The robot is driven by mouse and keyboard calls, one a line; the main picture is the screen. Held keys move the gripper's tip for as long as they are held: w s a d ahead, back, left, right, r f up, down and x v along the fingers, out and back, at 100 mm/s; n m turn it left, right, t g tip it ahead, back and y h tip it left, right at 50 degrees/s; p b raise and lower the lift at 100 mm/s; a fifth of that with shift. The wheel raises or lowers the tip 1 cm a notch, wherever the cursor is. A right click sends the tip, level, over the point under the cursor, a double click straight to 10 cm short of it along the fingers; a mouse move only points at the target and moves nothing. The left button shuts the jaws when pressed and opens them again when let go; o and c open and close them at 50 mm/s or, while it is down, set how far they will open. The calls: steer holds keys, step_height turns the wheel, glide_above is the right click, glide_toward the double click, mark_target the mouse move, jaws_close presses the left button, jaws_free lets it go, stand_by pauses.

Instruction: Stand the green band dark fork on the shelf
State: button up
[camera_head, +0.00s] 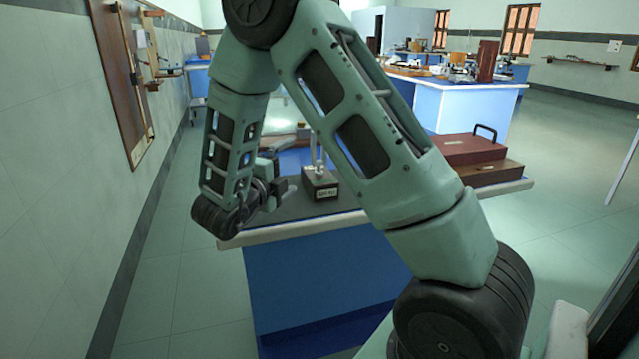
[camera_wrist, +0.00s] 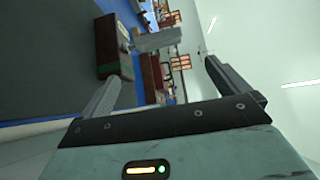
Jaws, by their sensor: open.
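A tuning fork with pale prongs (camera_head: 316,152) stands upright on a dark box (camera_head: 320,187) with a pale label, on the near bench. In the wrist view the box (camera_wrist: 107,45) and a grey fork (camera_wrist: 158,40) appear turned sideways, beyond the fingers. I cannot make out a green band on the fork. My gripper (camera_head: 283,188) is just left of the box, low over the bench top. Its two fingers stand wide apart and empty in the wrist view (camera_wrist: 162,74). A small wall shelf (camera_head: 168,74) is at the upper left; I cannot tell whether it is the task's shelf.
The near bench (camera_head: 285,232) has a pale edge and blue front. A dark red case (camera_head: 468,148) with a handle lies at its right. A wooden wall board (camera_head: 118,75) hangs at left. Another bench (camera_head: 455,100) stands behind. The floor at left is clear.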

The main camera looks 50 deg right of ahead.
steer(key=p, duration=0.1)
glide_toward(319, 162)
steer(key=w+d+r, duration=0.2)
steer(key=d+r, duration=0.2)
steer(key=d, duration=0.1)
steer(key=shift+p+x, duration=0.55)
steer(key=shift+x, duration=2.15)
steer(key=shift+s+f, duration=0.2)
